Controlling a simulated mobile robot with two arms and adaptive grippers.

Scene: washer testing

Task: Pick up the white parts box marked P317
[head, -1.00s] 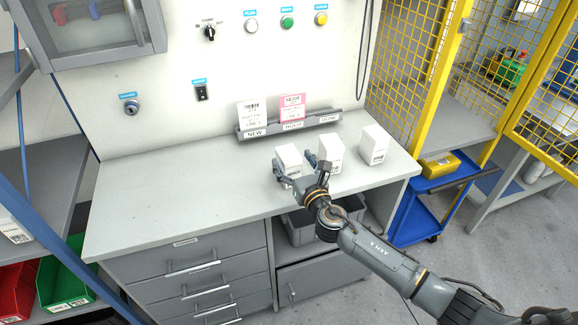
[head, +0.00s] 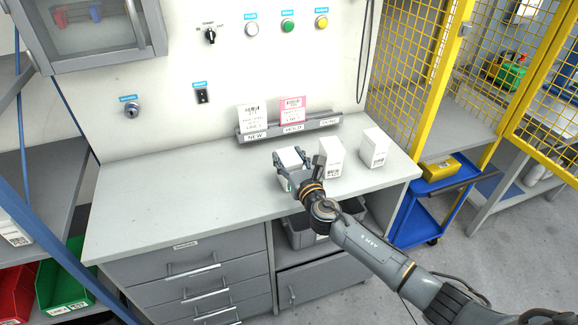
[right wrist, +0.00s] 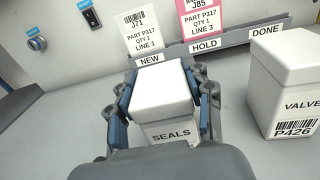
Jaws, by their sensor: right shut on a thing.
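A white box (right wrist: 163,90) labelled SEALS stands between my right gripper's fingers on the grey bench (head: 180,190); it also shows in the head view (head: 289,157). Its part number is hidden behind the gripper body. My right gripper (right wrist: 163,100) is shut on this box, with blue-padded fingers on its two sides; in the head view it (head: 291,163) reaches in from the right. I cannot tell any gap between box and bench. A second white box (right wrist: 290,80), marked VALVE and P426, stands to the right. My left gripper is out of view.
A third white box (head: 375,147) stands farther right on the bench. Behind is a grey card rail (head: 270,133) marked NEW, HOLD and DONE. The bench's left side is clear.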

